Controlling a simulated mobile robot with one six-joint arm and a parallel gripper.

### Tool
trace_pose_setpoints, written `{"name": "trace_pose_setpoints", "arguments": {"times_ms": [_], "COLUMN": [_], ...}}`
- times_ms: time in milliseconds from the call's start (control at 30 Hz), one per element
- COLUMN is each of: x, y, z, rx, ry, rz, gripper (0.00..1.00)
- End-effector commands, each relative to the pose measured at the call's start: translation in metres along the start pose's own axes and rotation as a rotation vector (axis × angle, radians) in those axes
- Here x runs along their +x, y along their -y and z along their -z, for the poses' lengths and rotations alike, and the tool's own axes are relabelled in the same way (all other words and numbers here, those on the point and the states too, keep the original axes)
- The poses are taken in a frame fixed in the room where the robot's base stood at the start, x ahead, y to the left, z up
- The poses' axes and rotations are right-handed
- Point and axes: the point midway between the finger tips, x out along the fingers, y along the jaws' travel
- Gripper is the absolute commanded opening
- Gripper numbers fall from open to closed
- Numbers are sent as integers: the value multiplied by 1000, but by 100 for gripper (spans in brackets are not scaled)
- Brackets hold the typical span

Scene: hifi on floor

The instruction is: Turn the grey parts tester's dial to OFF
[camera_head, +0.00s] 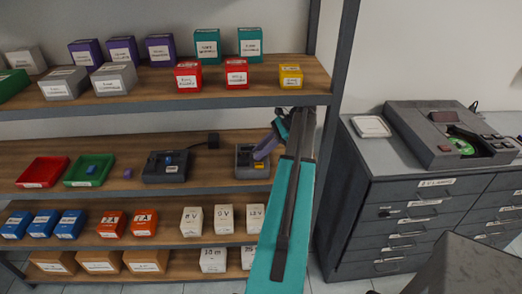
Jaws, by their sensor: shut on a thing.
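The grey parts tester (243,160) is a small grey box on the second shelf from the top, at its right end. A yellow patch shows on its front. My gripper (258,154), with purple fingers, reaches down onto its top from the upper right. The fingers are shut on a small part there, which looks to be the dial. They hide the dial, so its setting and markings cannot be read.
Left of the tester stands a dark device (165,168) with a blue part on top. Red (42,184) and green (67,180) trays lie further left. Boxes fill the shelves above and below. A drawer cabinet (360,220) with a larger dark device (425,137) stands right.

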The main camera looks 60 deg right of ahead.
Motion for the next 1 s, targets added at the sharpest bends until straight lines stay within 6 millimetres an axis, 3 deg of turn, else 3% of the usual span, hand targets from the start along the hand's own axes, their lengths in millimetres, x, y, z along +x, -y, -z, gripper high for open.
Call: {"name": "trace_pose_setpoints", "arguments": {"times_ms": [600, 633, 733, 1000], "x": [0, 0, 0, 0], "y": [0, 0, 0, 0], "z": [0, 0, 0, 1], "rx": [-40, -40, -39, -37], "ry": [0, 0, 0, -1], "rz": [-39, -39, -39, -38], "gripper": [5, 29, 46, 46]}}
